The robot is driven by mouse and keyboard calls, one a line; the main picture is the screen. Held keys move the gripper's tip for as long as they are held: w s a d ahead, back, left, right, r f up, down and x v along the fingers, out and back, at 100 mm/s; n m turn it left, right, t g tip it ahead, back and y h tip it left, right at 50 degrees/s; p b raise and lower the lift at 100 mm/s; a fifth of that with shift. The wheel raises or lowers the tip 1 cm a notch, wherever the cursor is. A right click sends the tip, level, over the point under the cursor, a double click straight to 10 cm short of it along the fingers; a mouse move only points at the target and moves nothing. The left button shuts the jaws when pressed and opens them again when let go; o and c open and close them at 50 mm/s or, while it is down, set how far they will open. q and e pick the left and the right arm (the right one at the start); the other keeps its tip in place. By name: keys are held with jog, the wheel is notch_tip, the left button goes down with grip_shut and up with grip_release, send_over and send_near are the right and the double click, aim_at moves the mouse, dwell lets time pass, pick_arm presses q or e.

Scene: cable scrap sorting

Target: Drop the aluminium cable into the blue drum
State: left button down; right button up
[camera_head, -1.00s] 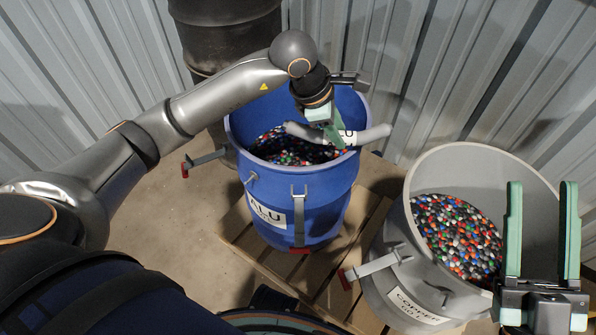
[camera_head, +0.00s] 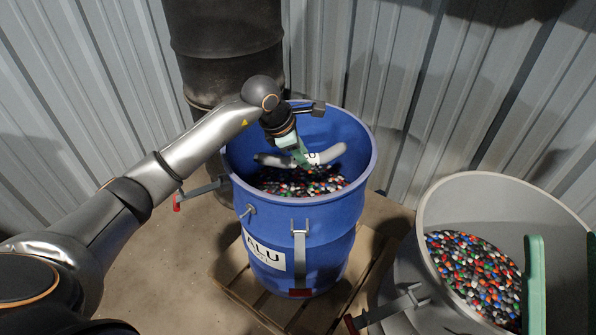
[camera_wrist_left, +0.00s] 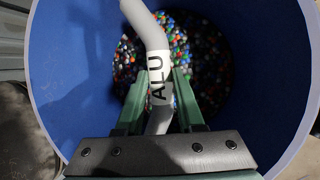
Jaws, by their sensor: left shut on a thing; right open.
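The aluminium cable (camera_head: 329,154) is a bent grey piece with a white band reading "ALU". My left gripper (camera_head: 303,158) is shut on it and holds it inside the mouth of the blue drum (camera_head: 336,204), above the granules. In the left wrist view the cable (camera_wrist_left: 148,28) runs between the fingers of my left gripper (camera_wrist_left: 160,82), with the blue drum's wall (camera_wrist_left: 262,60) around it. The drum carries an "ALU" label. My right gripper (camera_head: 535,285) is open at the lower right; one green finger shows clearly, and the rest is mostly cut off.
A grey drum (camera_head: 462,190) with multicoloured granules stands at the right, partly below my right gripper. A dark drum (camera_head: 225,45) stands behind the blue one. Wooden pallet slats (camera_head: 235,290) lie underneath. A corrugated wall closes the back.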

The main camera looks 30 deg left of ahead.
aim_at(298, 166)
pick_arm(q)
jog(key=shift+w+a+f, duration=0.3)
jog(key=shift+a+f, duration=0.3)
jog(key=shift+f, duration=0.2)
notch_tip(298, 166, down, 3)
jog(key=shift+a+r+b, duration=0.1)
jog(key=shift+r+b, duration=0.05)
jog(key=shift+b, duration=0.8)
jog(key=shift+f, duration=0.25)
jog(key=shift+f+b, duration=0.45)
jog(key=shift+f, duration=0.2)
jog(key=c, duration=0.5)
grip_release()
